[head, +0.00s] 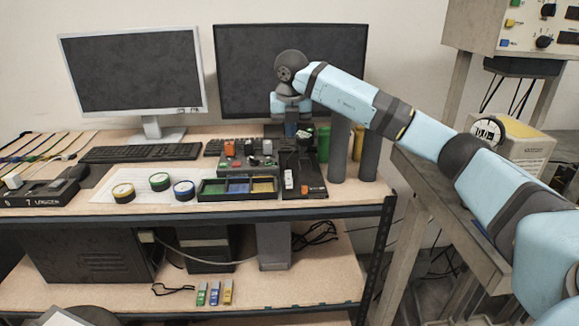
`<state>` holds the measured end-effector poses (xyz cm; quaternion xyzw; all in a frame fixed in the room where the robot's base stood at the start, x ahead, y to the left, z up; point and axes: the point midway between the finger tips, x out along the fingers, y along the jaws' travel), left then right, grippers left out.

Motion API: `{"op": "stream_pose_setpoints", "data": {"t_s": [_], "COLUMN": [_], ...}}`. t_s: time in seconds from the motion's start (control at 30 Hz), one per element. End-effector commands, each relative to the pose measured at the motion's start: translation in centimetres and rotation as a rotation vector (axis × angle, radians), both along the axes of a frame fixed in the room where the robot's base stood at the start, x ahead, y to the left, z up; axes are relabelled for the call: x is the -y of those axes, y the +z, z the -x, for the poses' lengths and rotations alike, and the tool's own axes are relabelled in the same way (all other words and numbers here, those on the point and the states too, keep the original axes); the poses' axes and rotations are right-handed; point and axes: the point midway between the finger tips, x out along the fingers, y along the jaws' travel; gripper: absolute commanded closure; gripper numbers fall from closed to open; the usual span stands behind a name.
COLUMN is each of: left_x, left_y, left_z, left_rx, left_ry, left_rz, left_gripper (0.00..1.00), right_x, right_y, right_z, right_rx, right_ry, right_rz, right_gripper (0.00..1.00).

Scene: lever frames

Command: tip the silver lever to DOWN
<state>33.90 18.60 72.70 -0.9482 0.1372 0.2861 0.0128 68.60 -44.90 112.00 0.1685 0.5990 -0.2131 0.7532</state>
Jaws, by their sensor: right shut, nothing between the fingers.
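A small dark control box (248,166) stands on the workbench in front of the right monitor. A small pale, silvery piece (267,147) stands up from its top right part. It may be the silver lever, but it is too small to tell for sure or to read its position. My right gripper (290,132) points down from above, just behind and to the right of that piece. It is shut and empty. I cannot tell whether it touches anything. My left gripper is not in view.
Right of the box is a black panel (313,170) with a white piece. Dark upright cylinders (339,150) stand farther right. A divided tray (212,190) and several round tape-like rolls (159,181) lie in front and left. Two monitors (132,72) stand behind.

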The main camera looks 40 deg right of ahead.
Motion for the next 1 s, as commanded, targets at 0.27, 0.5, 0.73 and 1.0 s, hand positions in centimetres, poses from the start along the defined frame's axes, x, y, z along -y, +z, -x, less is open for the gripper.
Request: {"op": "stream_pose_setpoints", "data": {"t_s": [0.27, 0.5, 0.73, 1.0], "left_x": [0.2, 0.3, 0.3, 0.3], "left_y": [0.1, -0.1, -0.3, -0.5], "left_z": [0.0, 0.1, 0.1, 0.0], "left_rx": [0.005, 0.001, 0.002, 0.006], "left_ry": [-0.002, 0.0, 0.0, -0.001], "left_rz": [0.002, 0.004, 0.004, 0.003], "left_gripper": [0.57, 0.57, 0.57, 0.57], "right_x": [0.2, 0.2, 0.7, 1.4], "right_y": [0.1, -0.6, -4.5, -10.0], "right_z": [0.0, -0.2, -0.9, -1.9], "right_rx": [0.0, -0.001, -0.004, -0.003], "right_ry": [-0.001, -0.001, -0.001, -0.002], "right_rz": [-0.002, -0.002, -0.001, -0.001], "right_gripper": [1.0, 1.0, 1.0, 1.0]}}
